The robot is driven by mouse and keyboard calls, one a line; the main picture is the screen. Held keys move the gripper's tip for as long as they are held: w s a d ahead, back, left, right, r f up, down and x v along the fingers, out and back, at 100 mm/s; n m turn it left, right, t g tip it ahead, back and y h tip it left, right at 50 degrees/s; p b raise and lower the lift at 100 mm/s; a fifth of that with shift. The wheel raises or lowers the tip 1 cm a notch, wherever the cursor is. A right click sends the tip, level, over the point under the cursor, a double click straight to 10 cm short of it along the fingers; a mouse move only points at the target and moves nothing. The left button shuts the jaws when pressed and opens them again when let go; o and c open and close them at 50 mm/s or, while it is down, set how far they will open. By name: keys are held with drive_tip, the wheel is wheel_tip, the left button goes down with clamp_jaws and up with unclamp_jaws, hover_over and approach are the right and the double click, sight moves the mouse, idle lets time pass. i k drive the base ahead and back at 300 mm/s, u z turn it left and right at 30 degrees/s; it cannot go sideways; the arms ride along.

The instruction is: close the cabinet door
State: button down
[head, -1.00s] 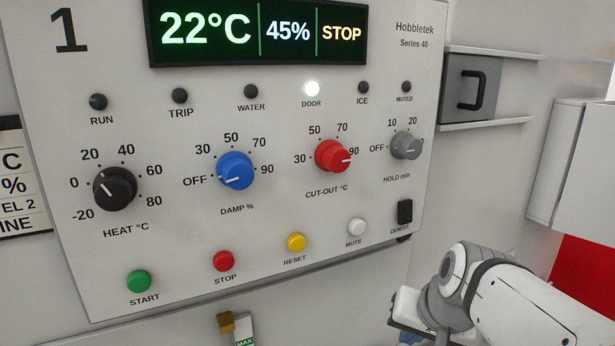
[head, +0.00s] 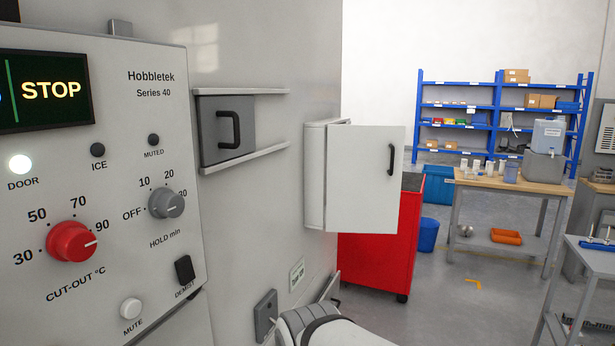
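The cabinet is a white wall box (head: 317,176) on the chamber's side, right of the control panel in the head view. Its white door (head: 367,180) stands open, swung out from the wall, with a black bar handle (head: 391,160) near its right edge. The inside of the cabinet is hidden from here. A white link of my arm shows at the bottom middle of the head view, below the door and apart from it. My gripper is out of the picture.
A grey sliding panel with a black handle (head: 229,130) sits between rails left of the cabinet. A red tool cart (head: 376,250) stands behind and below the door. A table (head: 508,184) and blue shelves (head: 497,110) stand farther back, with open floor between.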

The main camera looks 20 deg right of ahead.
sight(364, 163)
drive_tip(key=z, duration=1.3)
drive_tip(key=i, duration=0.95)
drive_tip(key=u, duration=0.3)
